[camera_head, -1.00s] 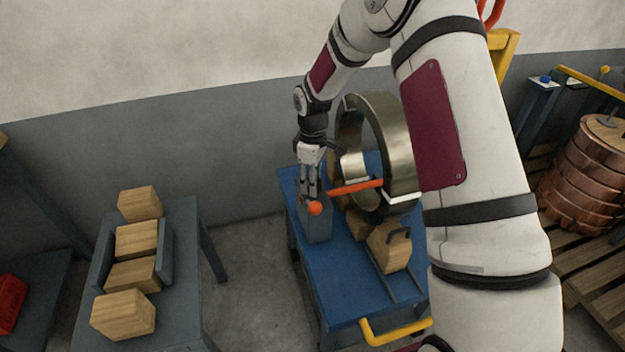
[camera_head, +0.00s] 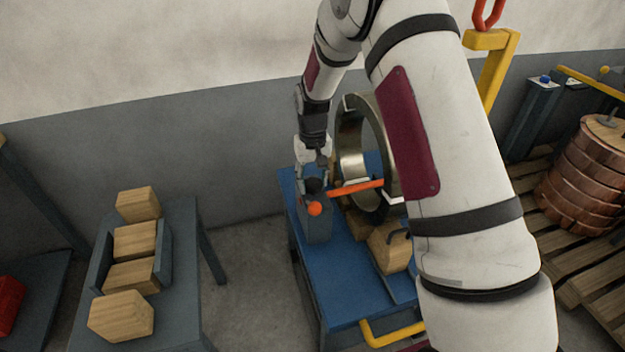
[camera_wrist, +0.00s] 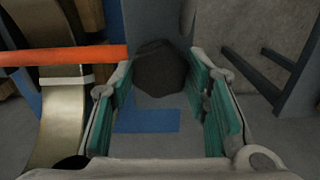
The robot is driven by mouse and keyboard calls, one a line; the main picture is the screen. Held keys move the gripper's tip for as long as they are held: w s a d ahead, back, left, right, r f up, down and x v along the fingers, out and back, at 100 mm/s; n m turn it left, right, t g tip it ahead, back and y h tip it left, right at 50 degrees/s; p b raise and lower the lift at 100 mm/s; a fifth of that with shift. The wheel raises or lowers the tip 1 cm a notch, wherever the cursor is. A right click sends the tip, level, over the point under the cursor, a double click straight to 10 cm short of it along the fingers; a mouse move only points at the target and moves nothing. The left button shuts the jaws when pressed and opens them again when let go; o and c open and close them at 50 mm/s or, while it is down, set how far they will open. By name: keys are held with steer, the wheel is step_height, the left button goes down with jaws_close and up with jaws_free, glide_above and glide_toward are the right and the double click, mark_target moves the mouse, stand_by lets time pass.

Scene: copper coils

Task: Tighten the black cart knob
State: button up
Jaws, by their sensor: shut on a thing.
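The black knob (camera_head: 314,186) sits on top of a grey block (camera_head: 318,228) on the blue cart (camera_head: 345,283). In the wrist view the knob (camera_wrist: 160,68) is a dark, faceted lump between the far ends of my green-padded fingers. My gripper (camera_head: 316,180) reaches down to it from above and is shut on the knob. The knob's lower part and stem are hidden. An orange bar (camera_head: 356,187) with a round orange end runs just beside the gripper; it also shows at the left of the wrist view (camera_wrist: 65,55).
A large metal ring (camera_head: 362,140) stands on the cart right of my gripper, with wooden blocks (camera_head: 388,252) below it. A grey table (camera_head: 180,302) with wooden blocks is at the left. Copper coils (camera_head: 585,170) lie on a pallet at the right.

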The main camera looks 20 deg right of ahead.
mark_target(313, 182)
steer(key=m, duration=0.3)
steer(key=shift+m, duration=0.4)
steer(key=m, duration=0.4)
steer(key=shift+m+p, duration=0.3)
steer(key=m, duration=0.4)
steer(key=shift+s+p, duration=0.1)
steer(key=shift+p, duration=0.25)
steer(key=shift+m, duration=1.7)
steer(key=o, duration=1.2)
steer(key=shift+c, duration=0.2)
step_height(313, 182, up, 12)
